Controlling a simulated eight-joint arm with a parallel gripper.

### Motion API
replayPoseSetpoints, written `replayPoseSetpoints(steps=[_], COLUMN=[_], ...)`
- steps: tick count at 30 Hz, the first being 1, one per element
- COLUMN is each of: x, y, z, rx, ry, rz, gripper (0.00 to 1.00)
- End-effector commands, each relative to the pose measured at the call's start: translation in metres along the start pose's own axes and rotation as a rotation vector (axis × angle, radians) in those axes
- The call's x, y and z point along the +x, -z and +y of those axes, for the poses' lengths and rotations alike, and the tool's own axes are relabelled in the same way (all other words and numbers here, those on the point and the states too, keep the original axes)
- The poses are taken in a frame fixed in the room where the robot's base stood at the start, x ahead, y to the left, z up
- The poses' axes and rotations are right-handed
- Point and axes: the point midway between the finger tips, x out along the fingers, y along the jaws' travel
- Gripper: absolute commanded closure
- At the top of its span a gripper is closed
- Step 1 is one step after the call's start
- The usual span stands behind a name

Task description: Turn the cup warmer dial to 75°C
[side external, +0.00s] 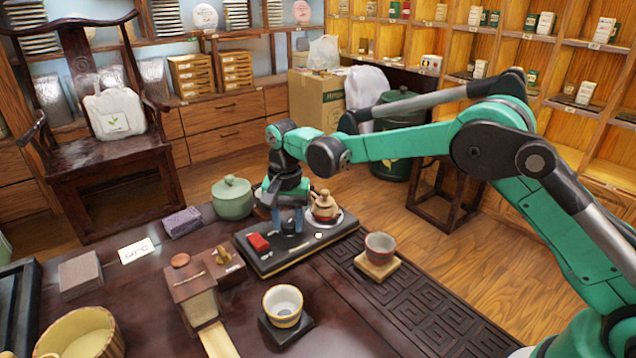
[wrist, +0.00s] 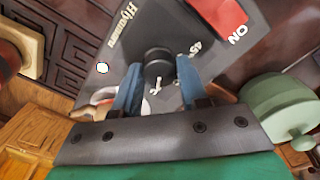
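The cup warmer (side external: 290,262) is a flat black slab on the dark table, and its panel (wrist: 207,65) fills the middle of the wrist view. Its round black dial (wrist: 157,65) stands between the two blue fingers of my gripper (wrist: 159,75). The fingers straddle the dial closely; I cannot tell whether both touch it. A "45" marking shows beside the right finger; the dial's pointer and other markings are not readable. A red ON switch (wrist: 222,14) sits beside the dial, also in the side view (side external: 259,242). My gripper (side external: 292,225) points down over the warmer.
A green lidded pot (side external: 233,200) is close behind left. A white card (side external: 136,251), apparently reading 75°C upside down, lies left. A wooden box (side external: 192,292) and cups (side external: 283,304) stand in front.

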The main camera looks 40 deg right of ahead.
Motion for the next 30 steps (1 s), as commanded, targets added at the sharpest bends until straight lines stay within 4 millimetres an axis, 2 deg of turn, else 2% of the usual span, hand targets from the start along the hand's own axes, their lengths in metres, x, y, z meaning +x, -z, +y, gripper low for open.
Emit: replayPoseSetpoints(steps=[1, 3, 13, 24, 30], x=[0.000, 0.000, -0.003, -0.051, -0.057], y=[0.000, 0.000, 0.000, 0.000, 0.000], z=[0.000, 0.000, 0.000, 0.000, 0.000], rx=[0.001, 0.000, 0.000, 0.000, 0.000], ry=[0.001, 0.001, 0.000, 0.000, 0.000], rz=[0.001, 0.001, 0.000, 0.000, 0.000], gripper=[0.48, 0.31, 0.31, 0.31, 0.31])
